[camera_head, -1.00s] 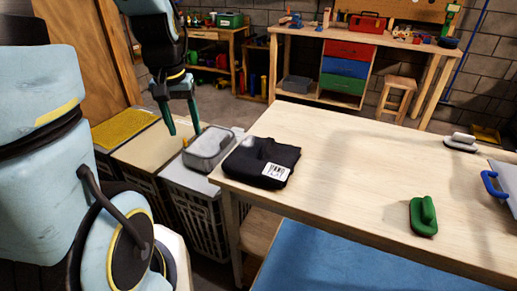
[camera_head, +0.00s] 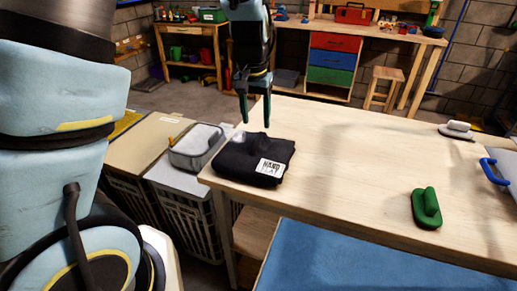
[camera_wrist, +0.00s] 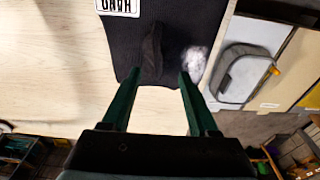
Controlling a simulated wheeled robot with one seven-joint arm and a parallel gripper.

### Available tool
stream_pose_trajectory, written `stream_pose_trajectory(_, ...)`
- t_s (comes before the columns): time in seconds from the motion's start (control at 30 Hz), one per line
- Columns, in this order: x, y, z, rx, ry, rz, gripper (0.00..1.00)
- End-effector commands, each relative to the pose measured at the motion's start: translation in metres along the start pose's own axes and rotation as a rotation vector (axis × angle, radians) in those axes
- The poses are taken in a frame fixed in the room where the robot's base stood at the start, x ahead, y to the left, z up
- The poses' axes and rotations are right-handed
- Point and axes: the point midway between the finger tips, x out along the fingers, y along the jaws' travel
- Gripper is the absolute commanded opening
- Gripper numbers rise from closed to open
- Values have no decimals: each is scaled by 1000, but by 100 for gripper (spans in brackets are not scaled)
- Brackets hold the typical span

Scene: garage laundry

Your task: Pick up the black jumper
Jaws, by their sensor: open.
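The black jumper (camera_head: 252,160) lies folded at the left end of the wooden table, with a white label printed in black letters facing up. My gripper (camera_head: 256,126) is above the jumper's far edge, fingers pointing down, open and empty. In the wrist view, the jumper (camera_wrist: 135,45) lies ahead of the two green fingertips of my gripper (camera_wrist: 160,78), with a raised fold between them. A small whitish patch (camera_wrist: 194,62) shows at the jumper's edge by one fingertip. I cannot tell how high the fingertips are above the cloth.
A grey mesh-topped container (camera_head: 197,146) stands on a lidded hamper left of the table (camera_head: 350,160). A green brush (camera_head: 426,208), a grey-white brush (camera_head: 457,130) and a blue-handled item (camera_head: 492,172) lie on the right. The table's middle is clear.

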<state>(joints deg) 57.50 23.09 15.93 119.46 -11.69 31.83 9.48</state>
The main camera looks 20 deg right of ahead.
Motion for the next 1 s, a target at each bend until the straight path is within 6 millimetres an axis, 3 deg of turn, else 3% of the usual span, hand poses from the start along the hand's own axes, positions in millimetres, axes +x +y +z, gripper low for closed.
stream_pose_trajectory(0.17, 10, 0, 0, -2, -2, 0, 60)
stream_pose_trajectory(0.5, 52, 4, 0, -2, -2, 0, 60)
stream_pose_trajectory(0.8, 58, 4, 0, -1, 0, 1, 60)
stream_pose_trajectory(1.0, 58, 4, 0, -1, 0, 0, 40)
